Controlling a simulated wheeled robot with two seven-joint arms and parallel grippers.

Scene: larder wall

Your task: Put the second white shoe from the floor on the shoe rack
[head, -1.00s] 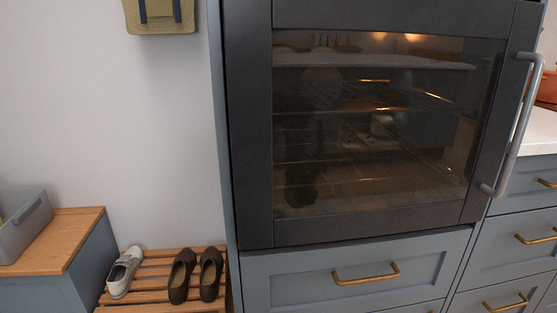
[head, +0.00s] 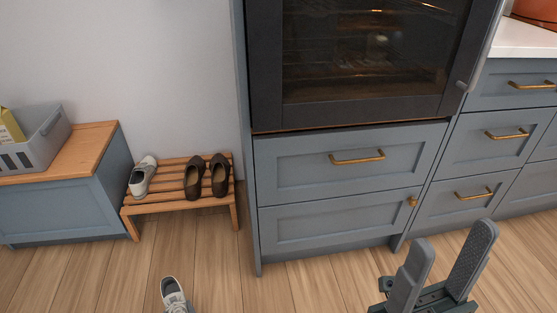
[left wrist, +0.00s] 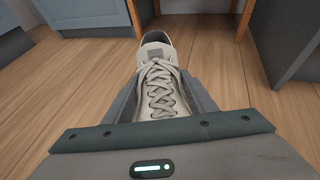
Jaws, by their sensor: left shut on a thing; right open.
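The second white shoe (left wrist: 157,85) is a laced off-white sneaker. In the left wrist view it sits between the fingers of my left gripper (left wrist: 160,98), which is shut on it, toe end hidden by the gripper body. The shoe also shows at the bottom edge of the head view (head: 174,296), partly cut off, in front of the rack. The wooden slatted shoe rack (head: 171,178) stands against the wall, with the first white shoe (head: 142,176) at its left end. My right gripper (head: 451,252) is open and empty at the lower right.
Two dark shoes (head: 194,177) stand on the rack's right part; bare slats lie between them and the white shoe. A blue cabinet (head: 60,212) with a grey basket (head: 38,145) is left of the rack. The oven cabinet (head: 340,222) is right. Wooden floor lies in front.

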